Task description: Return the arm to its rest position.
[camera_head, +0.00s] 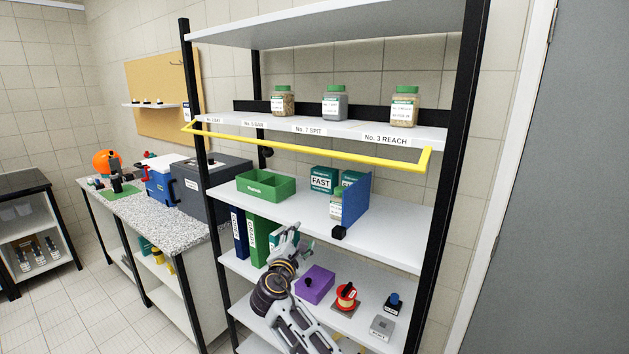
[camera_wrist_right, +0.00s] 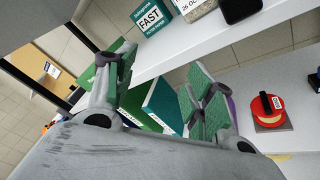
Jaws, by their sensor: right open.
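My right arm rises from the bottom of the head view, with its gripper (camera_head: 287,236) in front of the shelf rack, near the green and teal binders. In the right wrist view the two green-padded fingers of the right gripper (camera_wrist_right: 160,95) stand apart with nothing held between them. A teal binder (camera_wrist_right: 165,103) shows behind the gap, on the shelf. My left gripper is not in the head view.
The rack has a yellow rail (camera_head: 310,147) across its front. A green tray (camera_head: 266,186) and a blue divider (camera_head: 355,200) stand on the middle shelf. A purple box (camera_head: 318,285) and a red-yellow spool (camera_head: 346,297) sit lower. Floor at left is clear.

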